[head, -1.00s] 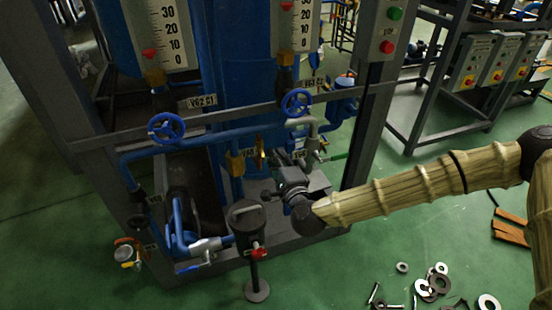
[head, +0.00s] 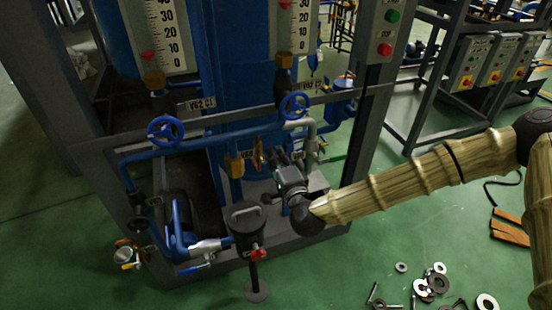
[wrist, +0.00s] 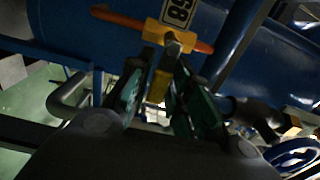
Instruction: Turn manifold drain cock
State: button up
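In the head view, a brass cock (head: 258,152) stands upright on the blue pipework behind the frame's crossbar. My gripper (wrist: 160,72) has its two green-padded fingers apart. The cock's grey end and a yellow part show between and just beyond the fingertips. I cannot tell whether either finger touches it. In the head view my gripper (head: 278,160) is just right of the brass cock, pointing up and left.
A blue handwheel (head: 295,104) is above my gripper, and another blue handwheel (head: 165,130) is to the left. A dark pot with a red knob (head: 248,220) stands in front. Loose washers (head: 438,284) lie on the green floor at the right.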

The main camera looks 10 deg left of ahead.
jog(key=shift+o, duration=0.9)
jog(key=v, duration=1.2)
